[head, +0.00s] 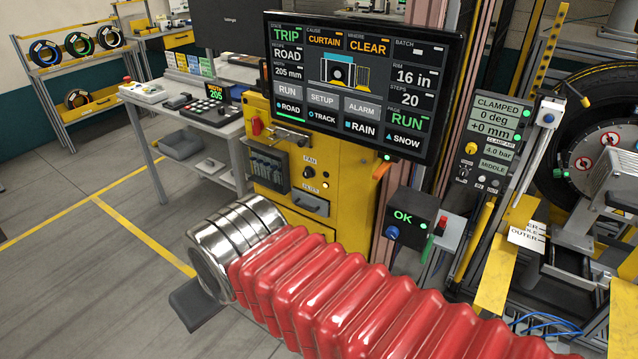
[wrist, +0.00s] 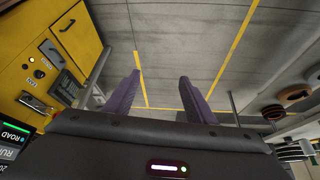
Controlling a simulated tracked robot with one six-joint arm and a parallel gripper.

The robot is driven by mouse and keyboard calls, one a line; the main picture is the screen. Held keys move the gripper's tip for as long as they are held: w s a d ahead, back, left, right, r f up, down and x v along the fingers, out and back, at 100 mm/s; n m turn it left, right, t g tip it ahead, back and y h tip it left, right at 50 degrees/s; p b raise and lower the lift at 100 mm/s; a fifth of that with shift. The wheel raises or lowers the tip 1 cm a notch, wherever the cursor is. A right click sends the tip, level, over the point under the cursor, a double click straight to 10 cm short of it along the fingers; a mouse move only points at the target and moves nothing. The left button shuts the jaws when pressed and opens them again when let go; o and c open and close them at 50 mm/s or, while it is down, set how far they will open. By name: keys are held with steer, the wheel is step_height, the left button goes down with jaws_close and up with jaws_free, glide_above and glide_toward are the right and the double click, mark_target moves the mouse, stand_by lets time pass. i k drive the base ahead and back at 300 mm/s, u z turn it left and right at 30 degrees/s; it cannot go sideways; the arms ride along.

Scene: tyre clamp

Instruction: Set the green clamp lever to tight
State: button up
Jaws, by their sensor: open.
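I cannot make out a green clamp lever for certain in either view. The clamp panel (head: 490,138) at the right of the head view reads CLAMPED, 0 deg, +0 mm, 4.0 bar and MIDDLE. It has a yellow knob at its lower left. The tyre (head: 570,100) stands behind and right of it, partly hidden by the machine. My gripper (wrist: 160,76) shows in the wrist view with two purple fingers apart and nothing between them. It is over open floor, away from the clamp panel. In the head view my red-sleeved arm reaches to the left and the fingers cannot be made out.
A large screen (head: 360,80) sits above a yellow cabinet (head: 340,190). A small box reading OK (head: 408,218) stands between cabinet and clamp panel. A bench (head: 190,118) with a keypad and a tyre rack (head: 75,75) are at left. Floor at left is clear.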

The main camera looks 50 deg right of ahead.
mark_target(429, 238)
steer(key=z, duration=2.15)
